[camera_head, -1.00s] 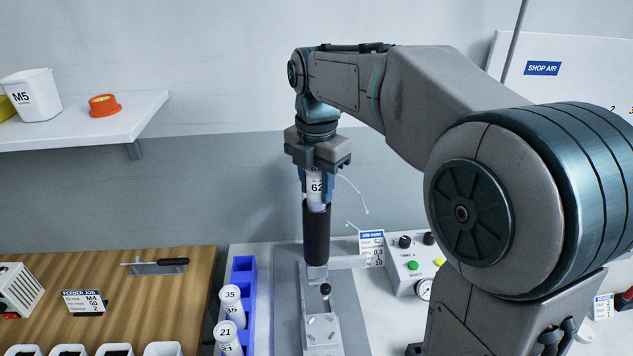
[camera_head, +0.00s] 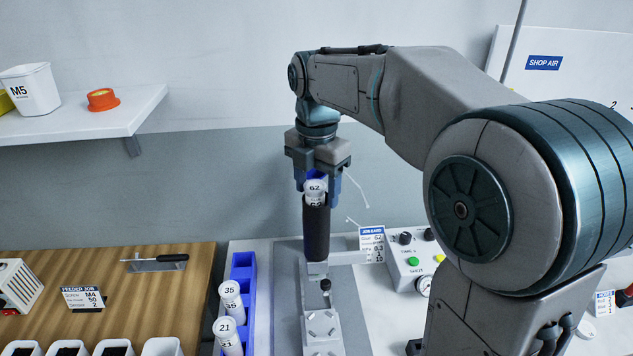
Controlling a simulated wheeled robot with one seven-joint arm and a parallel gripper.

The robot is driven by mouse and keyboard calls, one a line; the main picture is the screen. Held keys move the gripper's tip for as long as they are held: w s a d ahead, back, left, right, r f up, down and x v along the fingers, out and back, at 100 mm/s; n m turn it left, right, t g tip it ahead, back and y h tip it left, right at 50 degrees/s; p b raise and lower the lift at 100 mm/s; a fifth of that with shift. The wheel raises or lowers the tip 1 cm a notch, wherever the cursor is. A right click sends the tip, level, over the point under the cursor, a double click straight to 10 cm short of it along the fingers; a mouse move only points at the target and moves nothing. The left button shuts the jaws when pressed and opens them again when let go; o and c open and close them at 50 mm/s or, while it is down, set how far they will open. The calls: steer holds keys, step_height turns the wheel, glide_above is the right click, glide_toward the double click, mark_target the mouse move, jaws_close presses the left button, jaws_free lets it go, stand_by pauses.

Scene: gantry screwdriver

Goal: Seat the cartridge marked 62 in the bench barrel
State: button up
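The white cartridge marked 62 (camera_head: 315,190) stands upright in the mouth of the dark bench barrel (camera_head: 316,235). Its numbered cap and a short piece of its labelled side show above the rim; the rest is hidden inside. My gripper (camera_head: 317,186) is directly above and around the cap, pointing down. Its fingers are spread, one to the left and one to the right of the cap, with a gap visible on the right. The barrel stands upright on its metal stand.
A blue rack (camera_head: 243,266) left of the barrel holds cartridges marked 35 (camera_head: 231,298) and 21 (camera_head: 227,335). A job card (camera_head: 371,244) and a control box with buttons and a gauge (camera_head: 408,262) stand close on the right. A wooden bench (camera_head: 125,275) lies further left.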

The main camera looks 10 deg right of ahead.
steer(key=shift+f, duration=0.5)
step_height(320, 180, up, 9)
steer(key=p, duration=0.8)
steer(key=s+d+f+m+t, duration=0.1)
steer(key=s+d+f+m, duration=0.3)
steer(key=s+m, duration=0.5)
steer(key=s+d+f+m+t, duration=0.2)
steer(key=s+d+f+m, duration=0.3)
steer(key=m, duration=1.3)
steer(key=s, duration=0.4)
steer(key=shift+d+f, duration=0.25)
steer(key=shift+d, duration=0.05)
steer(key=shift+s, duration=0.1)
